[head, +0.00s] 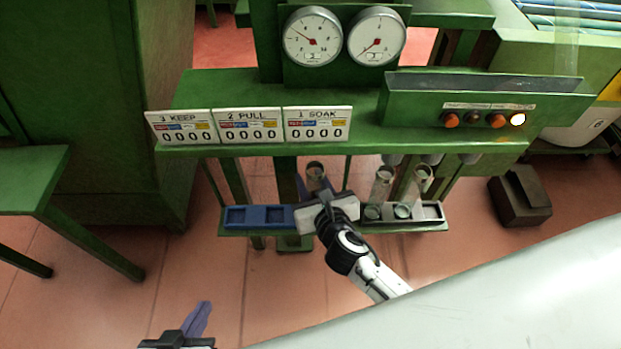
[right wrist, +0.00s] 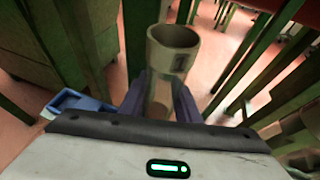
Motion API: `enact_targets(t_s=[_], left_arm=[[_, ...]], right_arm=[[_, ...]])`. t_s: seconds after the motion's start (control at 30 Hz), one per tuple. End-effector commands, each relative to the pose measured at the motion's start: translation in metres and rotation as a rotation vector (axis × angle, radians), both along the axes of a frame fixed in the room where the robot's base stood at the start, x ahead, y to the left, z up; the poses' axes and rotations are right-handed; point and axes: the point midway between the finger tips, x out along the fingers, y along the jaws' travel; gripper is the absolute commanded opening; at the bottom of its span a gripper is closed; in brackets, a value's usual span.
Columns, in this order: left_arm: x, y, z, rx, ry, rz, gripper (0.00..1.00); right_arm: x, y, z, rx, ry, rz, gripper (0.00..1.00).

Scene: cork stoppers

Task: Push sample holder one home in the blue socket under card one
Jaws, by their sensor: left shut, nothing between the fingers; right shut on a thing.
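Sample holder one (head: 316,171) is a hollow, open-topped tan cylinder. In the right wrist view (right wrist: 174,48) a dark mark like a 1 shows near its rim. My right gripper (head: 314,186) is shut on it, with purple fingers on either side, below card one (head: 318,124), which reads 1 SOAK. The blue socket strip (head: 258,226) shows two square sockets left of my right gripper. The socket under card one is hidden behind the gripper, so I cannot tell whether the holder's lower end is in it. My left gripper (head: 200,318) is shut and empty at the lower left.
Cards 2 PULL (head: 249,124) and 3 KEEP (head: 182,127) hang to the left on the green shelf edge. Green posts stand close by.

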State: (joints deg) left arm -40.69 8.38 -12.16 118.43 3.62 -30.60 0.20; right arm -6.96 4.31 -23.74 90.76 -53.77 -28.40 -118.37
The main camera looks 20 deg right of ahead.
Motion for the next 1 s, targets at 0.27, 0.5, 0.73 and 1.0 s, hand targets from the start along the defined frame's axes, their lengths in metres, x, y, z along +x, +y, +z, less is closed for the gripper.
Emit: enact_targets(t_s=[0.27,0.5,0.73,1.0], left_arm=[[0.0002,-0.0001,-0.0001,0.0,-0.001,0.0,0.0],[0.0004,0.0,-0.0001,0.0,-0.001,0.0,0.0],[0.0005,-0.0001,-0.0017,0.0,-0.002,0.0,0.0],[0.0006,0.0,-0.0047,0.0,-0.002,0.0,0.0]], right_arm=[[0.0003,0.0001,-0.0004,-0.001,-0.001,0.0,0.07],[0.0002,0.0,-0.0004,0.0,-0.001,0.0,0.07],[0.0001,0.0,-0.0028,-0.001,0.0,0.0,0.07],[0.0001,0.0001,-0.007,-0.001,0.0,0.0,0.07]])
